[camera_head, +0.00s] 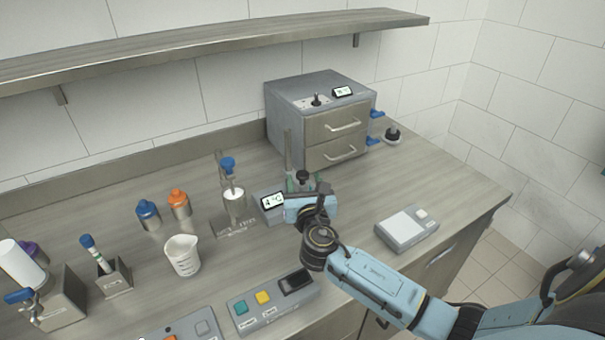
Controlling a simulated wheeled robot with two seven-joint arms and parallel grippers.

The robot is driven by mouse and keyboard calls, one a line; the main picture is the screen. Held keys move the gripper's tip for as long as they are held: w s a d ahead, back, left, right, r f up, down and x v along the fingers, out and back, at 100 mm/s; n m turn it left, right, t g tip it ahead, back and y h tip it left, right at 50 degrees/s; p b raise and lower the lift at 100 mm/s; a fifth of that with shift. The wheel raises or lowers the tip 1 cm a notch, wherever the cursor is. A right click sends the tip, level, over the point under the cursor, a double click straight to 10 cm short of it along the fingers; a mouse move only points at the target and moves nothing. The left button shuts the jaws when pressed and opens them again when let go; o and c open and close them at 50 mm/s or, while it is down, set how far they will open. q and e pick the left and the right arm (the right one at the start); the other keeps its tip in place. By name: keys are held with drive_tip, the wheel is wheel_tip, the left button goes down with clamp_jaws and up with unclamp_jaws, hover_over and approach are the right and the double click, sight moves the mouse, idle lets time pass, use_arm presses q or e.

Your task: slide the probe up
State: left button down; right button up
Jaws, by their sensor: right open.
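A thermometer unit (272,202) with a display that seems to read 4 °C stands mid-counter. A thin upright post (288,152) rises behind it, and a black knob (303,176) shows beside the post, perhaps the top of the probe. My right gripper (304,190) is at this unit, close to the knob, with its jaws open. Its body hides the unit's right side and the lower part of the probe, so I cannot tell whether the fingers touch the knob. My left gripper is not in view.
A white beaker (183,256), a button panel (273,303), a scale (407,229) and a two-drawer cabinet (322,118) surround the arm. A shelf (210,45) runs above.

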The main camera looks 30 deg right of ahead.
sight(303, 178)
drive_tip(key=shift+x, duration=1.8)
clamp_jaws()
